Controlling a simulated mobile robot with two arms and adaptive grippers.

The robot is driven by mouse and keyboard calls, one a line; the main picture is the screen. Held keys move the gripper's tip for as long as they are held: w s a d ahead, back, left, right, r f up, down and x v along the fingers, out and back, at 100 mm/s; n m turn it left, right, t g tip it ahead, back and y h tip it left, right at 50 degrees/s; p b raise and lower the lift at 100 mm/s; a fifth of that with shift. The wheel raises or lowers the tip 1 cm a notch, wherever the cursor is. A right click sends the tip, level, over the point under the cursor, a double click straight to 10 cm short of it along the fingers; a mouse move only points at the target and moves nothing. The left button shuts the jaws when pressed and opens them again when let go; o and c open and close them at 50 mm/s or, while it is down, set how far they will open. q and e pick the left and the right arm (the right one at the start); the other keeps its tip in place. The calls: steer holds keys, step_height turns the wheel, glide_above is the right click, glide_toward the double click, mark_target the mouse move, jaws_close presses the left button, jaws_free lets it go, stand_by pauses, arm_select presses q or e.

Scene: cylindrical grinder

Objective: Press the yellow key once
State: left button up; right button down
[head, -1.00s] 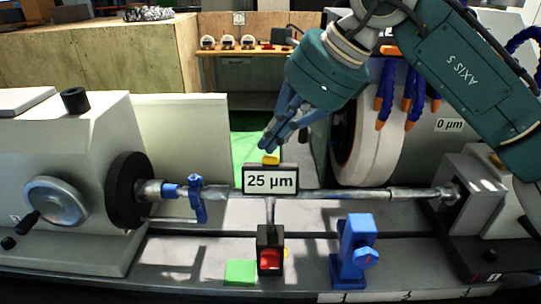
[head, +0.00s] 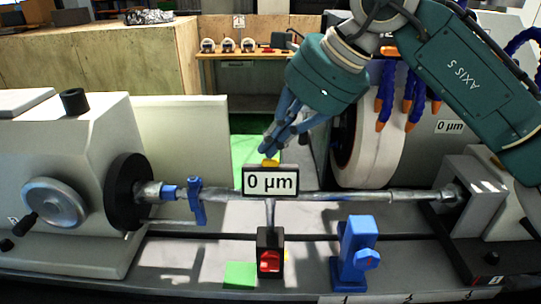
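The yellow key (head: 270,162) sits on top of the small black-framed display (head: 270,181), which reads "0 µm". The display stands on a thin post in front of the shaft. My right gripper (head: 268,150) comes down from the upper right, with its blue-grey fingers close together and nothing visible between them. Its fingertips are at the top of the yellow key; whether they touch it I cannot tell. My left gripper is not in view.
A metal shaft (head: 330,194) runs between the headstock and tailstock. A black box with a red switch (head: 270,261), a green block (head: 240,274) and a blue fixture (head: 356,250) stand in front. The grinding wheel (head: 368,135) and blue hoses are close to my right arm.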

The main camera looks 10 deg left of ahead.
steer(key=shift+w+r+p, duration=0.25)
steer(key=shift+r+p, duration=0.4)
steer(key=shift+r, duration=0.1)
steer(key=r+p, duration=0.1)
steer(key=w+r+p, duration=0.1)
steer(key=r+p, duration=0.2)
steer(key=p, duration=0.1)
steer(key=shift+w+a+r, duration=0.25)
steer(key=shift+w+r, duration=0.05)
steer(key=shift+w, duration=0.1)
stand_by(0.4)
